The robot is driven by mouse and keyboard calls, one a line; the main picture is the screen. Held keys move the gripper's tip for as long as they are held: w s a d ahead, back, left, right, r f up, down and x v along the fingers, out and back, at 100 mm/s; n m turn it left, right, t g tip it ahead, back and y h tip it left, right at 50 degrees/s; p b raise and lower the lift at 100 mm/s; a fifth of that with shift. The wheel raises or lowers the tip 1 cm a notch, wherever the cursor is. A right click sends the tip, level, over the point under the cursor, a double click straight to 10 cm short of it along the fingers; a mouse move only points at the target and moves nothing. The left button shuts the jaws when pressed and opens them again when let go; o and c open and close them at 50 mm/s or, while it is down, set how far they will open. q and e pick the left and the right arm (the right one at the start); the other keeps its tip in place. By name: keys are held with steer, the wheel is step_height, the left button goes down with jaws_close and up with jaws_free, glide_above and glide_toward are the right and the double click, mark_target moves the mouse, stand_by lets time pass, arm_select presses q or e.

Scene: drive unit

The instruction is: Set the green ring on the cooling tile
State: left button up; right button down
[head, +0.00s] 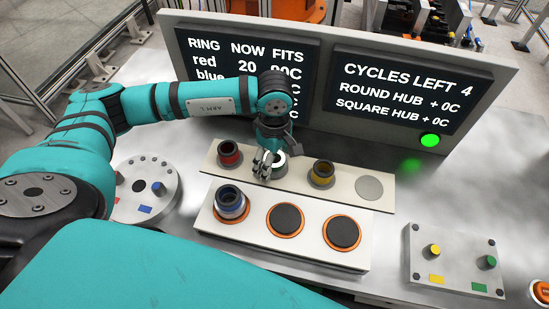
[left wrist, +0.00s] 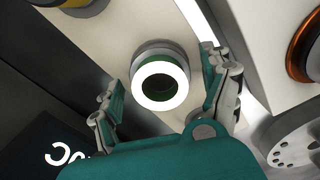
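The green ring (left wrist: 160,82) stands upright on a grey round seat on the cream board (left wrist: 125,28). In the left wrist view its top face is bright white and its inside is dark green. My left gripper (head: 268,165) is over it, with its open fingers (left wrist: 158,68) on either side and gaps to the ring. In the head view the gripper mostly hides the ring. A bare pale grey disc (head: 369,187) lies at the board's right end; no label shows whether it is the cooling tile. My right gripper is not in view.
A red ring (head: 228,153) and a yellow ring (head: 321,173) flank my gripper. A white block (head: 312,251) in front carries a blue ring (head: 230,203) and two empty orange-rimmed seats. A screen panel (head: 400,92) stands close behind. Round (head: 146,190) and square (head: 455,260) hubs stand at the sides.

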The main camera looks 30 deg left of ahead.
arm_select(q)
steer(key=shift+r+p, duration=0.25)
steer(key=shift+p, duration=0.05)
steer(key=shift+w+r, duration=0.1)
steer(key=shift+r, duration=0.2)
step_height(320, 180, up, 11)
steer(key=b, duration=0.2)
steer(key=shift+r, duration=0.15)
